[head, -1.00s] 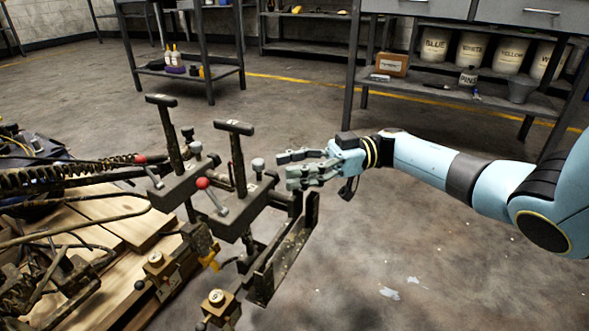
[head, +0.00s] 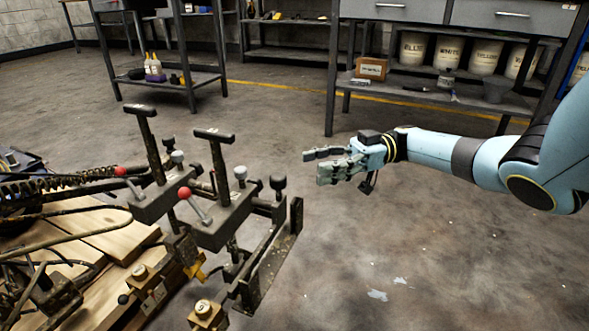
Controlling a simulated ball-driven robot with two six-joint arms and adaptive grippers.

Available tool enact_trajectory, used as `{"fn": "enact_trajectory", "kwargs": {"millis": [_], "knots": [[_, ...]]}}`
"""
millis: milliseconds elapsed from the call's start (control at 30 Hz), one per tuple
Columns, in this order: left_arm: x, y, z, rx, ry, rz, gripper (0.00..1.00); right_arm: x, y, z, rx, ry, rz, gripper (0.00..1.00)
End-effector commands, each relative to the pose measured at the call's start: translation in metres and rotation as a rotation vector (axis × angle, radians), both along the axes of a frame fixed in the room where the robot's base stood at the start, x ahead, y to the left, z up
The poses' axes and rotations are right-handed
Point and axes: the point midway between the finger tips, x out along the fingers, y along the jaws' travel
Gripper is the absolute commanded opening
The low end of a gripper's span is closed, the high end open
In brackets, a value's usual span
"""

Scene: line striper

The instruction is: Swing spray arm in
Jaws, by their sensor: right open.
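The line striper fills the left side of the head view, with two upright T-handles (head: 215,150), red-knobbed levers (head: 186,193) and a dark, worn metal bracket (head: 268,262) at its right end. This bracket appears to belong to the spray arm; I cannot tell for sure. A black round knob (head: 278,183) on a short stem stands near the bracket's top. My right gripper (head: 314,167) is open and empty, to the right of the knob and a little higher in the picture, with a visible gap between. My left gripper is out of view.
Hoses (head: 50,190) and wooden boards (head: 85,235) lie at the left. Bare concrete floor (head: 430,250) is free at the right and front. A bench with labelled buckets (head: 448,52) and a shelf cart (head: 160,82) stand behind.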

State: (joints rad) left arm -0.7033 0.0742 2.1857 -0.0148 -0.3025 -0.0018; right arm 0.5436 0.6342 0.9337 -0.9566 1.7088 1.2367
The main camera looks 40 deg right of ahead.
Motion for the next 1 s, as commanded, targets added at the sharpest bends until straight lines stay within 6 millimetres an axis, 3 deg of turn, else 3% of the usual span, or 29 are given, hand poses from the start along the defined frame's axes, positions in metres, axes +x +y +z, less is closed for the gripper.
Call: {"fn": "enact_trajectory", "kwargs": {"millis": [233,833,933,1000], "knots": [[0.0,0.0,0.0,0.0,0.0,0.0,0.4,-0.006,-0.026,0.0,0.0,0.0,-0.001,0.51],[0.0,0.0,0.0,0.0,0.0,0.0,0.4,-0.007,-0.027,-0.001,0.0,0.003,0.0,0.51],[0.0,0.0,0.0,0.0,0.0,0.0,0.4,-0.021,-0.025,-0.015,0.004,0.037,0.001,0.51],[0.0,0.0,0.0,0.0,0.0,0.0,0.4,-0.043,-0.017,-0.037,0.02,0.091,0.004,0.51]]}}
